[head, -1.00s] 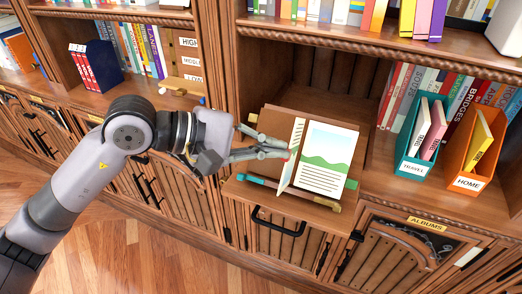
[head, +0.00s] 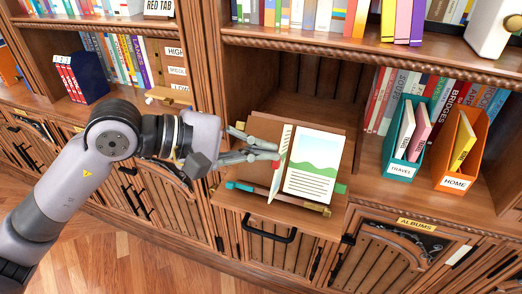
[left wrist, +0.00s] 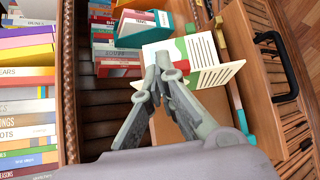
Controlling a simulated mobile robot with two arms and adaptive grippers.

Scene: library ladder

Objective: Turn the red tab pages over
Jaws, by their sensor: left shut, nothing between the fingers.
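An open book (head: 314,165) rests on a sloped wooden stand (head: 262,128) in the shelf bay, its right page showing a green hill picture and text lines. One page (head: 280,168) stands up from it, almost edge-on in the head view. A small red tab (head: 277,163) shows at this page's edge. My left gripper (head: 278,153) is shut and empty, its fingertips at the left side of the standing page, close to the tab. The left wrist view shows the fingertips (left wrist: 165,68) beside the red tab (left wrist: 183,66); contact is unclear. My right gripper is not in view.
A teal TRAVEL box (head: 401,169) and an orange HOME box (head: 455,183) stand to the right. A wooden upright (head: 208,60) borders the bay at left, and a shelf (head: 300,40) runs above.

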